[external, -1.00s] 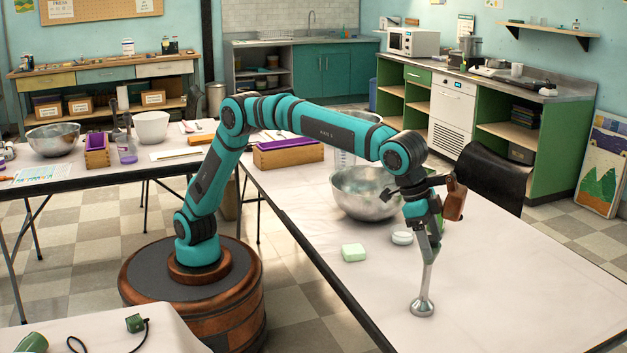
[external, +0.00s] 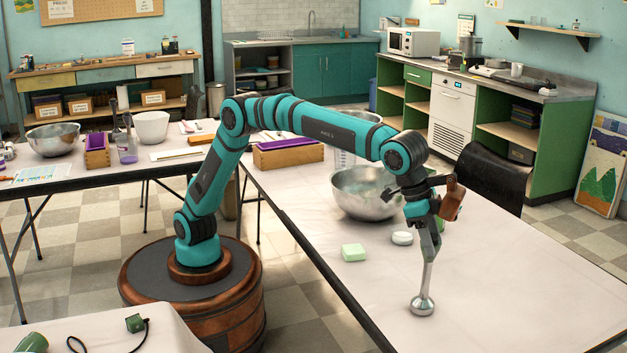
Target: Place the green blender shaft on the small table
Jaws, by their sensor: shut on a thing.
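The blender shaft (external: 427,278) is a slim silver rod with a flared bell at its lower end. It hangs upright from my gripper (external: 430,238), which is shut on its upper part. A bit of green shows beside the fingers, but the upper end is mostly hidden. The bell is at or just above the white top of the long right table; I cannot tell if it touches. A small table (external: 110,332) with a white cover is partly in view at the lower left. On it lie a green cylindrical piece (external: 32,343) and a green plug (external: 135,322) with a black cord.
A metal bowl (external: 362,200), a green soap bar (external: 353,252) and a round white soap (external: 402,238) are left of the shaft on the long table (external: 520,285). A wooden box (external: 288,152) stands farther back. A dark chair (external: 492,178) is behind. The table's front right is clear.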

